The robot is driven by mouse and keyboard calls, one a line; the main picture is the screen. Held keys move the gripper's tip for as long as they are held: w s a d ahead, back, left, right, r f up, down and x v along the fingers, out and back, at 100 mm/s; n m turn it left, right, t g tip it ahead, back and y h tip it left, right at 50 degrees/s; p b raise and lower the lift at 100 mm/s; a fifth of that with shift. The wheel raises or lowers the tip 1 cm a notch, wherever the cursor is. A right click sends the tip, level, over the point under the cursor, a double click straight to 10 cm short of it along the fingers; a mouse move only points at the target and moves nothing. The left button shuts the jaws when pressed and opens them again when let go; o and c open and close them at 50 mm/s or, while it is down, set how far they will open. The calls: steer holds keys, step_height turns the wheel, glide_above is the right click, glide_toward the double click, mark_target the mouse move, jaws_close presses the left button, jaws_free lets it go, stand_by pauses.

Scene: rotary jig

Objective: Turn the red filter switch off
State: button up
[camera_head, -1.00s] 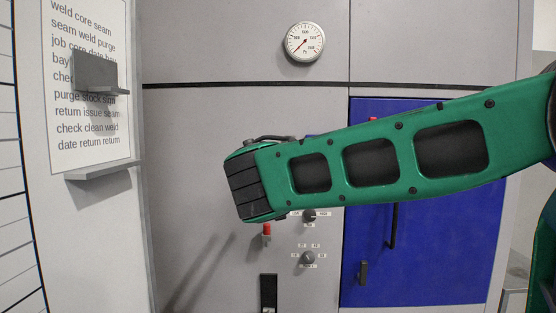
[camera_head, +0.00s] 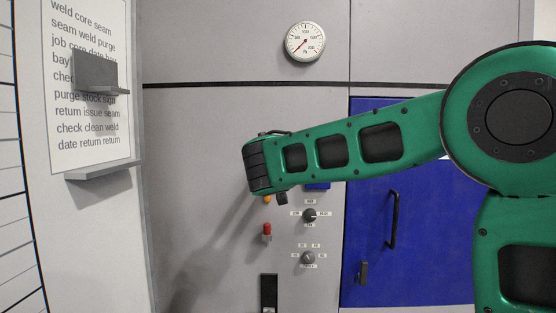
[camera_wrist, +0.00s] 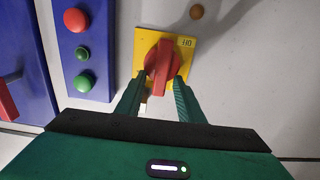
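The red filter switch (camera_wrist: 161,64) is a rotary knob on a yellow plate (camera_wrist: 143,42) in the wrist view. Its grip bar runs nearly up and down in the picture, tilted slightly. An upside-down OFF label (camera_wrist: 186,43) is at the plate's upper right. My gripper (camera_wrist: 158,78) has its two green fingers on either side of the knob, with gaps showing beside the bar, so it looks open around it. In the head view my arm hides the switch and the fingers.
A blue box with red and green buttons (camera_wrist: 82,53) is left of the switch in the wrist view. An orange lamp (camera_head: 267,199), a red-capped toggle (camera_head: 267,230) and black dials (camera_head: 309,215) are below my wrist. A blue door (camera_head: 420,240) with a black handle is right; a gauge (camera_head: 305,42) is above.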

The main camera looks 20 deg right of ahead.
jaws_close()
steer(key=shift+m, duration=0.3)
steer(key=m, duration=0.5)
steer(key=d+f+m, duration=0.1)
steer(key=m, duration=0.5)
steer(key=d+f+m, duration=0.1)
steer(key=m, duration=0.5)
steer(key=shift+s+d+f, duration=0.1)
steer(key=shift+s+f, duration=0.15)
steer(key=shift+s, duration=0.1)
steer(key=shift+f+m, duration=0.1)
steer(key=shift+m, duration=0.2)
jaws_free()
